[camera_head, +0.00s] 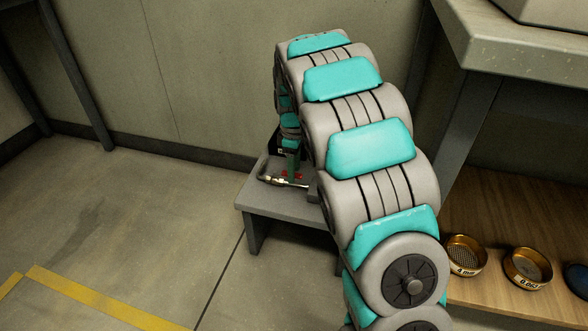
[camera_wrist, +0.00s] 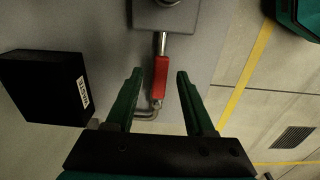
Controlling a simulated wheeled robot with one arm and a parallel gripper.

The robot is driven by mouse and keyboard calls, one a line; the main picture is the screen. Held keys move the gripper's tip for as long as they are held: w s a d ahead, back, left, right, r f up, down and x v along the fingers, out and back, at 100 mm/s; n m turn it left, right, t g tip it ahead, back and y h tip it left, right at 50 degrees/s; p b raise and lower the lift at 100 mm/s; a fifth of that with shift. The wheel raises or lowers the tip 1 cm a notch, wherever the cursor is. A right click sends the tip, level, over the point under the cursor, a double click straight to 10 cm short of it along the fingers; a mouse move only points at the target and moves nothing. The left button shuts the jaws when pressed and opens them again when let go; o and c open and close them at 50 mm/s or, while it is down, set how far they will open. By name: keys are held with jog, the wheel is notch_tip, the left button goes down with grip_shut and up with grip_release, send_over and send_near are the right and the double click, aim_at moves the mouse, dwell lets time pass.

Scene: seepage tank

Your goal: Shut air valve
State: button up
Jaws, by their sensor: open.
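The air valve's red handle (camera_wrist: 161,78) shows in the wrist view, on a short metal stem below a grey block (camera_wrist: 168,15). A bent metal tube (camera_wrist: 146,114) shows at the handle's lower end. My gripper (camera_wrist: 159,74) is open, with one green finger on each side of the red handle and a visible gap on both sides. In the head view my gripper (camera_head: 291,168) is over a low grey stool (camera_head: 270,205), where small red and shiny metal parts (camera_head: 284,180) show. My arm hides much of this spot.
A black box (camera_wrist: 45,87) with a white label stands left of my gripper in the wrist view. A bench with a wooden lower shelf (camera_head: 500,210) is on the right in the head view, holding brass sieves (camera_head: 527,265). The floor at the left is clear.

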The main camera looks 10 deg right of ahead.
grip_shut()
dwell(0.4)
dwell(1.0)
